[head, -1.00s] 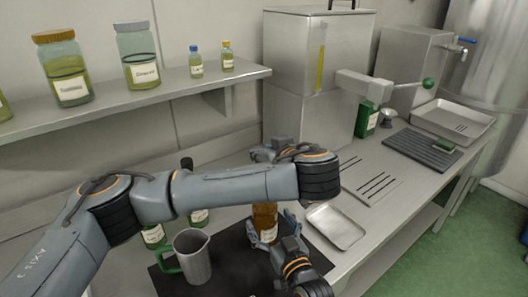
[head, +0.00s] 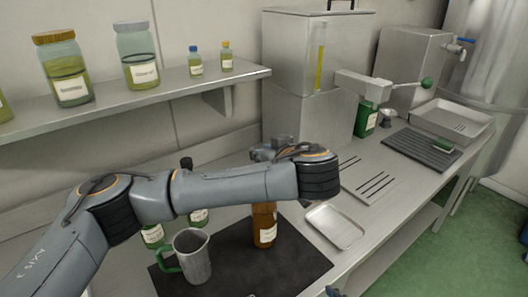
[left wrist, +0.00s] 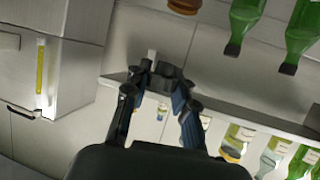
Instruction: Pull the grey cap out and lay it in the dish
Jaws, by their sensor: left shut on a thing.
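In the left wrist view, my left gripper (left wrist: 160,82) is shut on the grey cap (left wrist: 152,58), a small piece with a light stub, at its fingertips. The cap is apart from the amber bottle (left wrist: 183,6), whose end shows at the top edge. The dish (head: 335,226), a shallow metal tray, lies right of the bottle, empty. Only a sliver of my right gripper (head: 333,292) shows at the bottom edge.
A metal jug (head: 192,258) with a green handle stands left of the bottle. Green bottles (head: 153,235) stand behind it. A shelf (head: 130,108) with jars runs along the wall. A slotted plate (head: 370,182) and steel machine (head: 318,55) are behind the dish.

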